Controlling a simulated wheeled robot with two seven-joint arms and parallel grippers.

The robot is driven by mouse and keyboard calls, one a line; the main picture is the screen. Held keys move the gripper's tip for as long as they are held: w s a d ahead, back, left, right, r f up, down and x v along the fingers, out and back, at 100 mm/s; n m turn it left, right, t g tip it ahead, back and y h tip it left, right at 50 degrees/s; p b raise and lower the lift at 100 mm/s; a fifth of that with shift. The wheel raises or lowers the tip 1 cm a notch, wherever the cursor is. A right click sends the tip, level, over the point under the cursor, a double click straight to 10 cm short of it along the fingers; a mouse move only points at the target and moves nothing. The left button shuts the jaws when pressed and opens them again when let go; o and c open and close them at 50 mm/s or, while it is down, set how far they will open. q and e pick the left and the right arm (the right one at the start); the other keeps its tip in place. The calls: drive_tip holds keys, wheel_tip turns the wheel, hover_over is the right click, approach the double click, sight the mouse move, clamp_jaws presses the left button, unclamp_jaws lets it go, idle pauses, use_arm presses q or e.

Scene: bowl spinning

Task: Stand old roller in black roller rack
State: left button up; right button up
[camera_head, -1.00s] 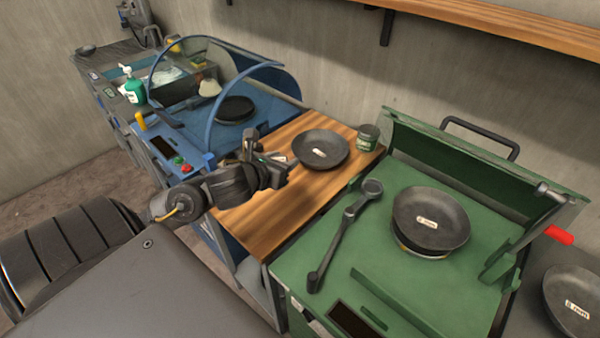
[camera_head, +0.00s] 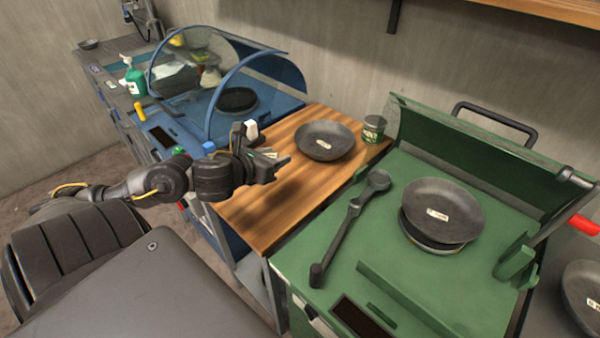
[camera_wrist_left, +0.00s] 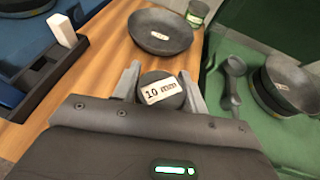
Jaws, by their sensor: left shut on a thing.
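My left gripper (camera_head: 283,161) is above the wooden counter, left of the dark bowl. In the left wrist view, the left gripper (camera_wrist_left: 160,88) is shut on a dark, round-ended roller (camera_wrist_left: 162,91) with a "10 mm" label. In the head view the roller is too small and covered to make out. The black roller rack (camera_wrist_left: 42,82) lies left of the gripper in the wrist view, apart from the roller. It holds a white roller (camera_wrist_left: 62,30) and a blue roller (camera_wrist_left: 12,95). In the head view my arm hides most of the rack. My right gripper is out of view.
A dark bowl (camera_head: 325,140) and a green can (camera_head: 373,129) sit on the wooden counter (camera_head: 262,222). A green machine (camera_head: 300,258) at right carries a bowl (camera_head: 442,210) and a long dark tool (camera_head: 348,225). A blue machine (camera_head: 270,105) stands at left. The counter's front is clear.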

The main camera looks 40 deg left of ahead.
use_arm(q)
drive_tip(key=w+b, duration=0.2)
hover_over(299, 173)
wheel_tip(299, 173, down, 8)
drive_tip(key=shift+s+r+b, duration=0.1)
drive_tip(key=shift+s+b, duration=0.05)
drive_tip(key=shift+b, duration=0.3)
drive_tip(key=f, duration=0.3)
drive_tip(key=shift+w+f, duration=0.15)
drive_tip(key=shift+w, duration=0.1)
drive_tip(key=shift+f, duration=0.2)
drive_tip(key=shift+f, duration=0.2)
